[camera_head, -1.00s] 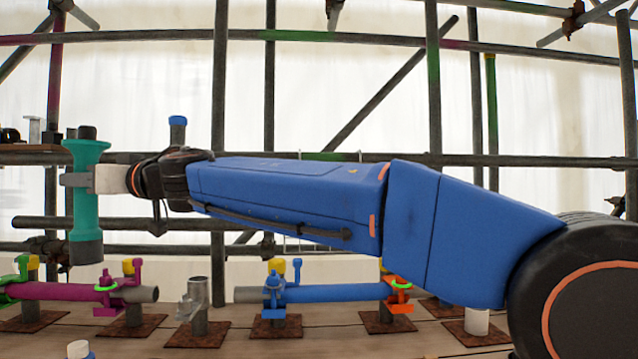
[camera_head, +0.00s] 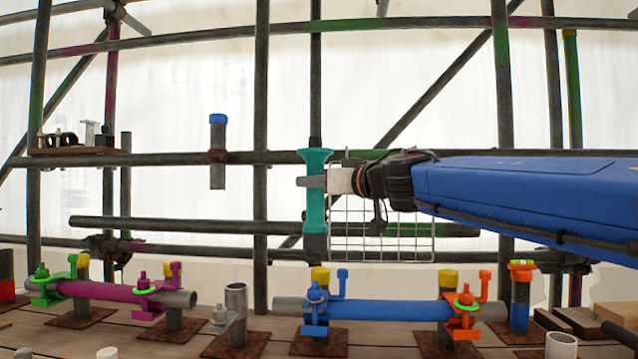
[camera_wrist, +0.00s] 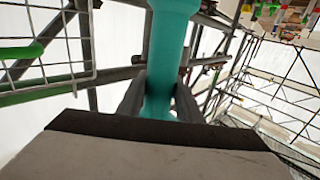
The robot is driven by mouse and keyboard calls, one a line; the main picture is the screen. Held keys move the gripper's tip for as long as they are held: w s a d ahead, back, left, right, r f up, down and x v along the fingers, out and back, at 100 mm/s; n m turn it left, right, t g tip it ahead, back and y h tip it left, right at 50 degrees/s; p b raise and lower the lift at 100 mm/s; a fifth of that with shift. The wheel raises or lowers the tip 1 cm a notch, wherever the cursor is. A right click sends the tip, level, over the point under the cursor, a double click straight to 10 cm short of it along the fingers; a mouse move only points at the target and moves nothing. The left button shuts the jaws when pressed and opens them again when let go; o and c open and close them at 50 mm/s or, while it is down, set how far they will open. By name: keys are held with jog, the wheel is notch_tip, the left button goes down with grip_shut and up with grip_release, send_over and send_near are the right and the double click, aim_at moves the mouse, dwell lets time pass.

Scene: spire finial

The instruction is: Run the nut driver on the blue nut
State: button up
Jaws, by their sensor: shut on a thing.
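My gripper (camera_head: 313,182) is shut on the teal nut driver (camera_head: 316,212), gripping its middle. The driver stands upright with its dark socket end (camera_head: 315,246) down, and its teal body also fills the middle of the wrist view (camera_wrist: 172,45).
An orange clamp (camera_head: 464,318) holds the blue tube's right end. A magenta tube (camera_head: 100,291) with green and magenta clamps lies to the left. A grey upright socket (camera_head: 236,300) stands between the tubes. Scaffold poles and a wire basket (camera_head: 385,235) are behind the driver.

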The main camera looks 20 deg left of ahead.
aim_at(323, 233)
dwell(0.3)
jog(key=shift+s+f, duration=0.1)
jog(key=shift+f, duration=6.1)
jog(key=shift+r, duration=0.15)
